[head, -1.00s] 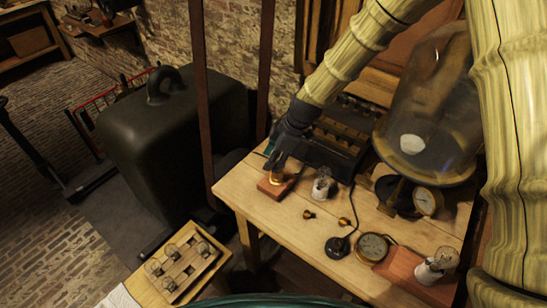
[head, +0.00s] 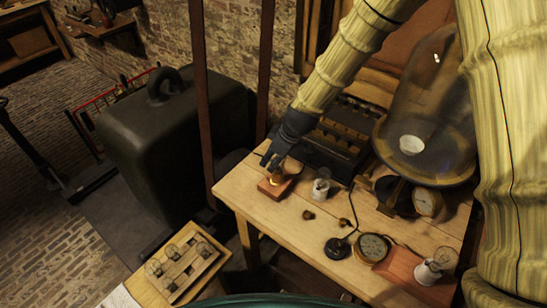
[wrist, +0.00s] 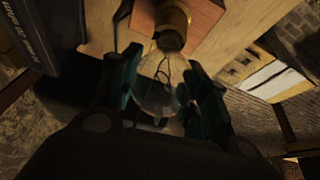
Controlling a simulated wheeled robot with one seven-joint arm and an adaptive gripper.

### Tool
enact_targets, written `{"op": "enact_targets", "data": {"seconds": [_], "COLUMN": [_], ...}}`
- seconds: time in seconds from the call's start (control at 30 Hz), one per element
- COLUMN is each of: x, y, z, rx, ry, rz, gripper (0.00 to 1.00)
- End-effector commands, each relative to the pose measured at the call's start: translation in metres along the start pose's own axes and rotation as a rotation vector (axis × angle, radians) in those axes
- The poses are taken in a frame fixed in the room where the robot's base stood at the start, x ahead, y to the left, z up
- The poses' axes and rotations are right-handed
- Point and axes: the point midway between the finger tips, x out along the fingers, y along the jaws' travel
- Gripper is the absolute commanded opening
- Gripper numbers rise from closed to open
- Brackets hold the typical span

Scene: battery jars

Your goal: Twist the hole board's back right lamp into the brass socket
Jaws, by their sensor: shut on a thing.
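My gripper (head: 271,158) is at the back left corner of the workbench, over the brass socket (head: 276,181) on its reddish wooden block (head: 268,190). In the wrist view, the teal fingers of my gripper (wrist: 158,72) stand on both sides of a clear glass lamp (wrist: 158,97) and hold it. The lamp's cap end is at the mouth of the brass socket (wrist: 175,20), in line with it. How deep it sits in the socket I cannot tell. The hole board (head: 205,272) lies at the lower left with several glass lamps on it.
A white-based lamp (head: 320,189) stands just right of the socket block. A dark slotted box (head: 340,140) is behind it. A glass bell jar (head: 425,110), dial gauges (head: 373,247) and another lamp (head: 434,268) are to the right. The bench's front left is bare.

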Motion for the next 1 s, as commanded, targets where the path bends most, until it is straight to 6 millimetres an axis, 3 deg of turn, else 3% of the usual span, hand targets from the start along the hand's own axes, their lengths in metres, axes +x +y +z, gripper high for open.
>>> {"op": "enact_targets", "data": {"seconds": [0.43, 1.0], "x": [0.0, -0.0018], "y": [0.0005, 0.0063], "z": [0.0005, 0.0023], "rx": [0.065, 0.473], "ry": [-0.004, -0.016], "rz": [0.027, 0.201], "gripper": [0.21, 0.21]}}
